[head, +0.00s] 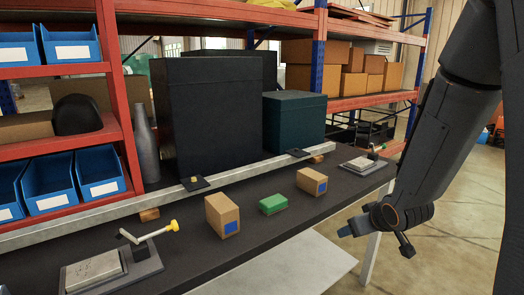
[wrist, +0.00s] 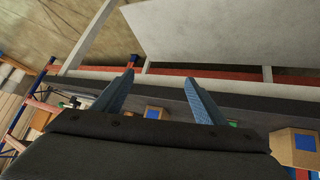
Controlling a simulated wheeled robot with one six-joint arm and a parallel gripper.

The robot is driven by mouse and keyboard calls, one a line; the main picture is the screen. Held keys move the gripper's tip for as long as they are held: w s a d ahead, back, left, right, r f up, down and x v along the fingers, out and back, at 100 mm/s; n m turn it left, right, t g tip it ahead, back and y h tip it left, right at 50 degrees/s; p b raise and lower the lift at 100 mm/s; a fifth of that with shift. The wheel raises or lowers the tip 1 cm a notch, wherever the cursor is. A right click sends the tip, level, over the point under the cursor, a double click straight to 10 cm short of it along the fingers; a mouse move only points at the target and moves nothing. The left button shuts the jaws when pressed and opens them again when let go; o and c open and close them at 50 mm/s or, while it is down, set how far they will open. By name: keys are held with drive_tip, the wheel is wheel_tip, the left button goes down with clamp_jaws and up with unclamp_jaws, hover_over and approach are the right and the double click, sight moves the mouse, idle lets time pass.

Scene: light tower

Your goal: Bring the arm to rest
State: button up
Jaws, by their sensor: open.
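My arm (head: 450,120) hangs down at the right of the head view, in front of the workbench's right end. My gripper (wrist: 158,92) shows in the wrist view with its two blue fingers spread apart and nothing between them. In the head view the fingers are small, beside the bench's front edge and over the floor side. The gripper touches nothing that I can see.
The dark workbench (head: 185,250) holds two cardboard boxes (head: 222,215) (head: 312,181), a green block (head: 273,204) and a metal vise-like fixture (head: 95,272). A similar fixture (head: 362,163) sits at the far right end. Red shelving stands behind.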

drive_tip(key=s+a+r+m+g, duration=0.1)
drive_tip(key=s+a+g, duration=0.3)
drive_tip(key=s, duration=0.7)
drive_tip(key=s+a+r+m+g, duration=0.1)
drive_tip(key=s+a+g, duration=0.3)
drive_tip(key=s, duration=0.8)
drive_tip(key=shift+a+m, duration=0.3)
drive_tip(key=shift+m, duration=0.2)
